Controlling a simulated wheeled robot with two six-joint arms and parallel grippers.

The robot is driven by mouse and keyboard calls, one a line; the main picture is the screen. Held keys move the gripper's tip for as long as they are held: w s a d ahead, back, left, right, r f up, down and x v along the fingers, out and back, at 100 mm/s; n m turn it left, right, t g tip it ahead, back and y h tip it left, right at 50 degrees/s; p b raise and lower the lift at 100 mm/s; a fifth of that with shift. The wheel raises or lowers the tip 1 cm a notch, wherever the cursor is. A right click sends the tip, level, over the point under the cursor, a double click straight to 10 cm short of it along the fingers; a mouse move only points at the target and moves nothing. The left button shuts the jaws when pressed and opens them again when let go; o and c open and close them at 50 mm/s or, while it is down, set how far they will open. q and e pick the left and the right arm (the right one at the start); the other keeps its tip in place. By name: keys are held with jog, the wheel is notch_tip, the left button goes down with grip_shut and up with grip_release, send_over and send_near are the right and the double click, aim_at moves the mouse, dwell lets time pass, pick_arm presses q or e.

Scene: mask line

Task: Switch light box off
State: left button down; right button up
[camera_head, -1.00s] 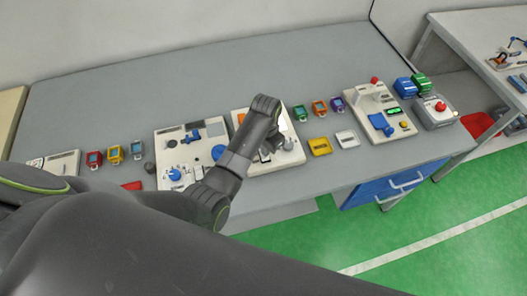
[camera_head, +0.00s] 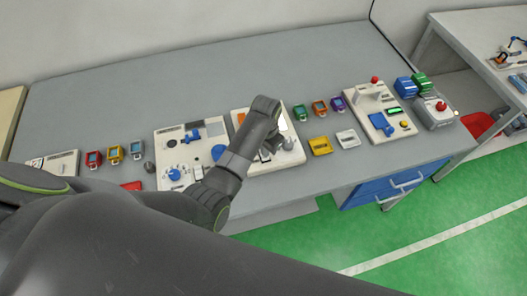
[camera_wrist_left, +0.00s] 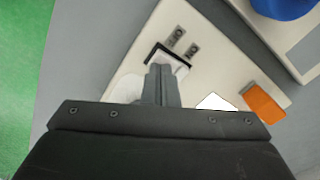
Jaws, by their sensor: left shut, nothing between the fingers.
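The light box (camera_head: 290,181) is a flat cream-white unit on the grey table, partly hidden by my left arm in the head view. It also shows in the wrist view (camera_wrist_left: 213,62). A bright white panel (camera_wrist_left: 215,102) and an orange block (camera_wrist_left: 263,104) are on it. A white switch in a black frame (camera_wrist_left: 182,61) sits near two small dark labels. My left gripper (camera_wrist_left: 161,70) is shut and empty, its fingertips at the switch; I cannot tell whether they touch it. My right gripper is out of view.
A cream unit with blue parts (camera_head: 162,149) stands left of the light box. Small coloured devices (camera_head: 319,107), a yellow block (camera_head: 320,146) and another cream unit (camera_head: 367,107) are to the right. The table's back (camera_head: 200,80) is clear.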

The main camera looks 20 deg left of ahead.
pick_arm(q)
jog(key=shift+f+b, duration=0.3)
jog(key=shift+f, duration=0.3)
notch_tip(320, 180, up, 2)
jog(key=shift+r+p, duration=0.25)
jog(key=shift+p, duration=1)
jog(key=shift+r, duration=2.25)
